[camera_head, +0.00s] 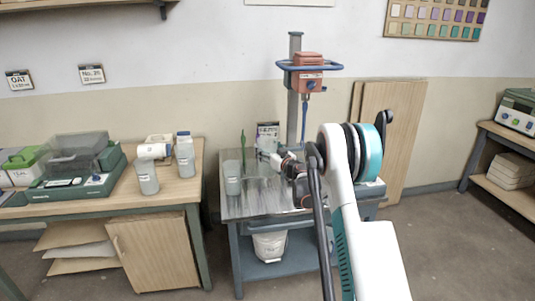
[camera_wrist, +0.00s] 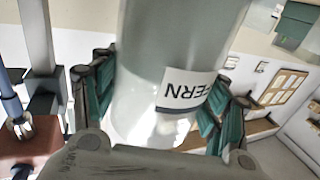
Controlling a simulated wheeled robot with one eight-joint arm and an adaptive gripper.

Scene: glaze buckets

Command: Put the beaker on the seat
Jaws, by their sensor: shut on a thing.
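My gripper (camera_wrist: 160,115) is shut on a pale grey, smooth cylindrical beaker (camera_wrist: 178,45) with a white label reading FERN, upside down in the wrist view. The teal finger pads press on both its sides. In the head view my gripper (camera_head: 277,157) is over the metal-topped table, in front of the mixer stand. The held beaker is small and mostly hidden there by my arm. I cannot clearly make out the seat; the table area under the mixer is partly covered by my arm.
The mixer (camera_head: 308,72) has an orange head on a grey column. A grey container (camera_head: 232,178) stands at the left of the metal table (camera_head: 240,208). A white bucket (camera_head: 270,245) sits on the lower shelf. The left bench (camera_head: 185,188) holds more containers and a green machine (camera_head: 75,182).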

